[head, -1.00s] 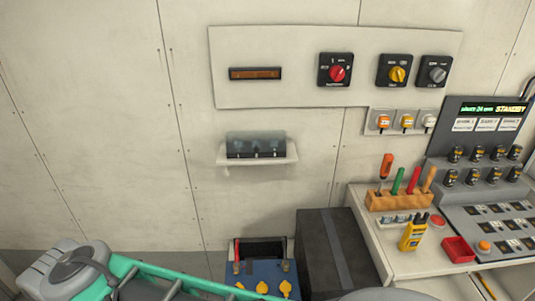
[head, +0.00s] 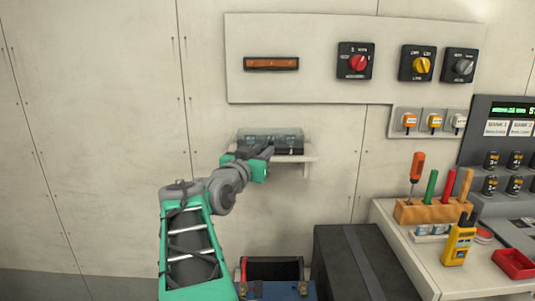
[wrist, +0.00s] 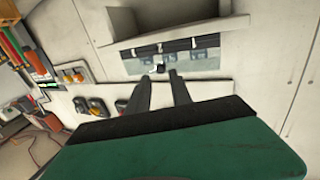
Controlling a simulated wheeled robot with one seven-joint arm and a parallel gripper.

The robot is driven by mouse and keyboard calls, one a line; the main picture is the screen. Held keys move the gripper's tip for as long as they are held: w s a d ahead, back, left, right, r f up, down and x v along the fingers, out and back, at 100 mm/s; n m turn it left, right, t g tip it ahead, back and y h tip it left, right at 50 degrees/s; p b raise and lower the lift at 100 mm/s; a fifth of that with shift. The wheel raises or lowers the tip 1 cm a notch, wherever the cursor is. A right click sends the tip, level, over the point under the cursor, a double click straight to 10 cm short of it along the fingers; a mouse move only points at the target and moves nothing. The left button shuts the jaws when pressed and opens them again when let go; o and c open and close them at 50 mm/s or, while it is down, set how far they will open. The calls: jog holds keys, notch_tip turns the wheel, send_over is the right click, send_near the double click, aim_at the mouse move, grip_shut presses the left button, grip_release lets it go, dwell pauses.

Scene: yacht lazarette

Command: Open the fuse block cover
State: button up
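The fuse block sits on a small white wall shelf (head: 309,158) in the head view. Its clear, smoky cover (head: 285,138) looks shut, with dark fuses showing through. In the wrist view, which is turned over, the cover (wrist: 204,61) is a pale grey-blue strip with dark blocks along it. My gripper (head: 265,154) is in front of the block, overlapping its lower front in the head view. In the wrist view my gripper's (wrist: 160,77) two dark fingers are apart, with a small tab-like part just beyond the tips. Whether they touch the cover cannot be told.
A wall panel (head: 320,90) with an amber display (head: 271,64) and rotary switches is above the shelf. A black box (head: 345,250) and a blue battery-like box (head: 275,290) stand below. The bench at right holds a tool rack (head: 425,211), yellow meter (head: 458,245) and red tray (head: 514,263).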

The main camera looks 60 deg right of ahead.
aim_at(270, 144)
jog(key=d, duration=0.4)
jog(key=shift+w+d, duration=0.2)
jog(key=shift+d, duration=0.2)
jog(key=shift+c, duration=0.4)
grip_shut()
jog(key=shift+f, duration=0.1)
dwell(0.5)
